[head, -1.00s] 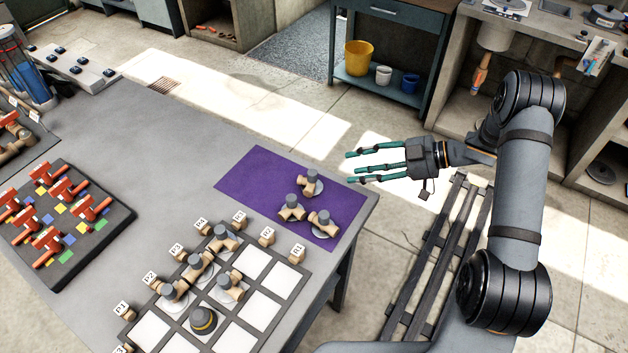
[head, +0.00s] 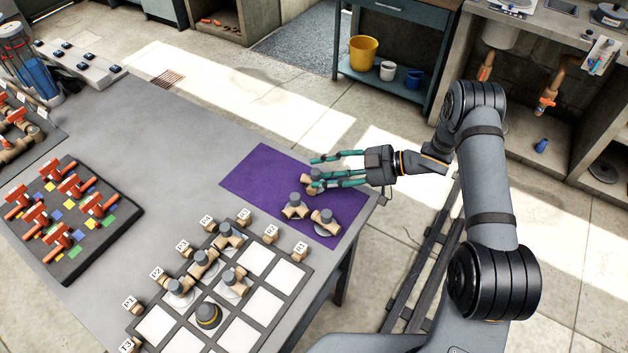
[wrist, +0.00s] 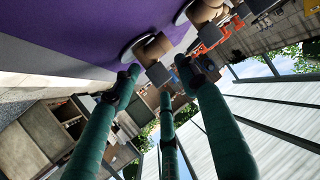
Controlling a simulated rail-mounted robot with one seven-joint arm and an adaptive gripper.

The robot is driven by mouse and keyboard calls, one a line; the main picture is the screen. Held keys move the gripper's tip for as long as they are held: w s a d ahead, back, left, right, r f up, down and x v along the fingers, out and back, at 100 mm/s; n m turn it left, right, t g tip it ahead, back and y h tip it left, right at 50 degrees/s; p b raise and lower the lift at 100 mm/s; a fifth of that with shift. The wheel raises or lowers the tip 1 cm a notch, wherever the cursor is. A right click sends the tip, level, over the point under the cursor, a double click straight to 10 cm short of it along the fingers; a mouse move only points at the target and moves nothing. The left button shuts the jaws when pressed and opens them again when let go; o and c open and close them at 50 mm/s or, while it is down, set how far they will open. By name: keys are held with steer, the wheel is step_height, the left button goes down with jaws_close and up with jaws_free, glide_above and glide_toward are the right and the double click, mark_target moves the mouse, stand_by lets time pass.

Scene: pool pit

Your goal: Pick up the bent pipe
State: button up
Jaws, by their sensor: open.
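Three bent pipes, tan elbows with grey ends, stand on white discs on the purple mat (head: 255,168). The rear bent pipe (head: 308,173) is partly hidden by my gripper's teal fingers. Another bent pipe (head: 295,207) stands in front of it, and a third bent pipe (head: 325,220) is at front right. My gripper (head: 318,174) is open, its fingers reaching from the right around or just above the rear pipe. In the wrist view, a bent pipe (wrist: 152,48) lies just beyond the spread fingertips (wrist: 158,72); I cannot tell whether they touch it.
A dark grid tray (head: 222,322) with white squares, labelled pegs and more elbow pipes fills the table's front. A dark board (head: 105,233) with red-handled valves is at left. Bare grey tabletop (head: 170,150) lies between. The table's right edge is close below my arm.

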steer(key=c, duration=0.4)
jaws_close()
